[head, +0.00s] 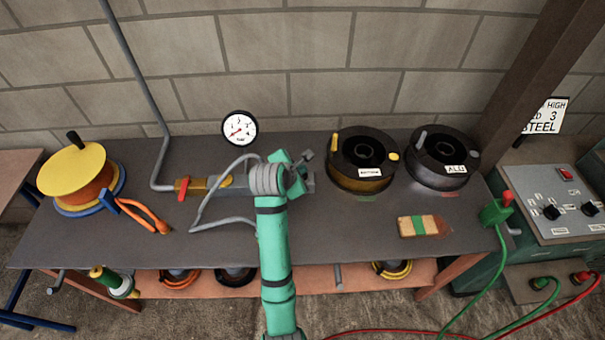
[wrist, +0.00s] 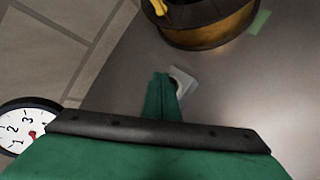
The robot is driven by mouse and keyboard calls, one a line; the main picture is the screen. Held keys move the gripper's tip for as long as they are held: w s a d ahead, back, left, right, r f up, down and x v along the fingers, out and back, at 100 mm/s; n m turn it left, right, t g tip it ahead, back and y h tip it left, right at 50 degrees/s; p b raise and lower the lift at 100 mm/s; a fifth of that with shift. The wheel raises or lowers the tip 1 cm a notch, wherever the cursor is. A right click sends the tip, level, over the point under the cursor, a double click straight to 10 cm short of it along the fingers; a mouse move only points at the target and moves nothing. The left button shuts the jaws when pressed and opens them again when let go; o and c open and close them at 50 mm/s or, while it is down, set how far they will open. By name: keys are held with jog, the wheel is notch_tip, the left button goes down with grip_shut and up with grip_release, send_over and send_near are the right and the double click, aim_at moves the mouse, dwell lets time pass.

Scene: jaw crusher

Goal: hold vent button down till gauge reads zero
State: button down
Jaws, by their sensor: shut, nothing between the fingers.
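The round white gauge (head: 239,128) stands at the back edge of the bench, its red needle pointing to the lower left in the head view. The gauge also shows partly in the wrist view (wrist: 22,125), with digits 1, 2 and 3 readable. A brass and grey valve assembly (head: 212,183) with a red lever lies in front of it. My green gripper (head: 303,160) is shut and empty over the right end of this assembly. In the wrist view its fingers (wrist: 163,92) are beside a pale grey block (wrist: 184,78). I cannot make out the vent button; my gripper and wrist cover that area.
Two dark spools (head: 362,160) (head: 440,158) stand right of my gripper, and a striped block (head: 424,226) lies before them. A yellow reel (head: 78,172) and orange-handled tool (head: 146,215) are at left. A grey hose (head: 203,212) loops beside my wrist. The front middle-left bench is clear.

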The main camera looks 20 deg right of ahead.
jog(key=shift+r, duration=0.5)
jog(key=shift+r, duration=2.55)
jog(key=shift+a+f, duration=0.1)
